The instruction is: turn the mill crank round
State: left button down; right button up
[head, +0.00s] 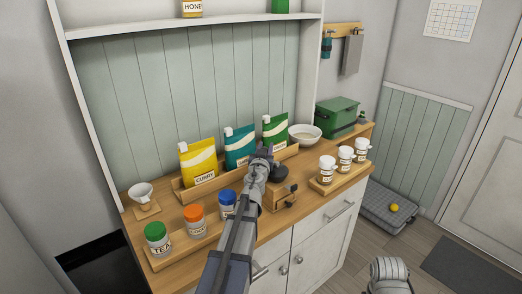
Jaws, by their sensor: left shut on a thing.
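The mill (281,194) is a small wooden box with a dark round top, standing on the counter. My left gripper (263,153) is at the upper left of the mill's dark top and is shut on the mill crank. The crank itself is mostly hidden behind my gripper and arm, so its angle cannot be told. My right gripper is out of view; only a grey part of my right arm shows at the bottom right.
Curry (198,163), teal (239,148) and green (275,131) pouches stand in a wooden rack behind. Lidded jars (157,238) stand at the front left, white jars (327,169) at the right. A white bowl (305,134) and green box (337,117) are farther right.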

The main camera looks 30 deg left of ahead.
pick_arm(q)
jog(key=shift+w+d+m+h, duration=0.6)
jog(key=shift+m+h, duration=0.55)
jog(key=shift+h, duration=0.65)
jog(key=shift+w+d+m+h, duration=0.6)
jog(key=shift+m+h, duration=0.6)
jog(key=shift+h, duration=0.6)
jog(key=shift+w+d+m+h, duration=0.6)
jog(key=shift+m+h, duration=0.55)
jog(key=shift+h, duration=0.65)
jog(key=shift+s+d, duration=0.15)
jog(key=c, duration=0.5)
grip_release()
jog(key=shift+c, duration=0.2)
jog(key=v, duration=0.8)
jog(key=shift+f, duration=0.15)
